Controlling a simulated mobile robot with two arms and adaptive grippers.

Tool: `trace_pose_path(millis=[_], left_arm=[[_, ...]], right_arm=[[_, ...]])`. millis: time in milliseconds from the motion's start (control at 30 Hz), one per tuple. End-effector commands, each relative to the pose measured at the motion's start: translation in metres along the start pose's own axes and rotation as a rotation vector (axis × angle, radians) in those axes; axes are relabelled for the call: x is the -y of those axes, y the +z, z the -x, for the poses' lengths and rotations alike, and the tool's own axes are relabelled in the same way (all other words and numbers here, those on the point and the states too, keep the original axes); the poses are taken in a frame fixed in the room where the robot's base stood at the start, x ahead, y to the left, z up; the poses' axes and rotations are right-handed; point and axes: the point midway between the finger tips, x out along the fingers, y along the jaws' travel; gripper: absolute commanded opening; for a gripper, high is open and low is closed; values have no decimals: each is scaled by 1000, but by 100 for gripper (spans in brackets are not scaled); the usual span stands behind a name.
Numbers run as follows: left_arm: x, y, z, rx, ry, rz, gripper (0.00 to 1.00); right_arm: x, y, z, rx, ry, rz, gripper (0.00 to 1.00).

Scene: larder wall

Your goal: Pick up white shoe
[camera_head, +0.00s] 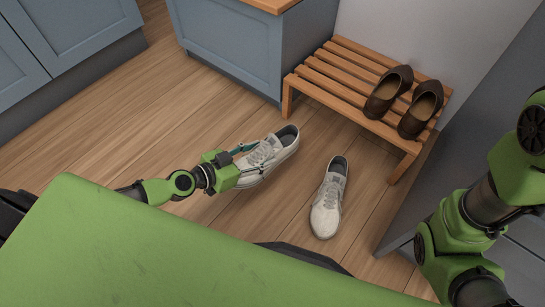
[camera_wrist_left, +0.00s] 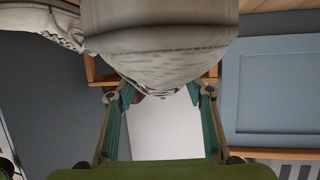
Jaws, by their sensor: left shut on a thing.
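A white lace-up shoe (camera_head: 283,145) is at the middle of the head view, its dark opening toward the upper right. My left gripper (camera_head: 247,158) is shut on this shoe, with its teal fingers at the laces and side. I cannot tell whether the shoe is clear of the floor. A second white shoe (camera_head: 327,203) stands on the floor to its right, apart from the gripper. My right arm shows at the right, but its gripper is out of view.
A slatted wooden bench (camera_head: 337,83) stands behind the shoes against the wall, with two brown shoes (camera_head: 388,91) on its right part. A blue-grey cabinet (camera_head: 232,43) is behind to the left. The wooden floor (camera_head: 120,125) at the left is clear.

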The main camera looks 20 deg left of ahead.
Motion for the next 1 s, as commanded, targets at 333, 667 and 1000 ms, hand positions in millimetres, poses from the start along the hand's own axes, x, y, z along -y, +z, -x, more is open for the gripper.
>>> trace_pose_path(millis=[333, 667, 1000], left_arm=[[32, 4, 49, 2, -1, -5, 16], [46, -4, 73, 1, -4, -5, 16], [49, -8, 80, -4, 1, 0, 16]], right_arm=[[8, -14, 43, 2, 1, 0, 40], [11, -19, 56, 3, 1, -1, 40], [12, -21, 59, 0, 0, -1, 40]])
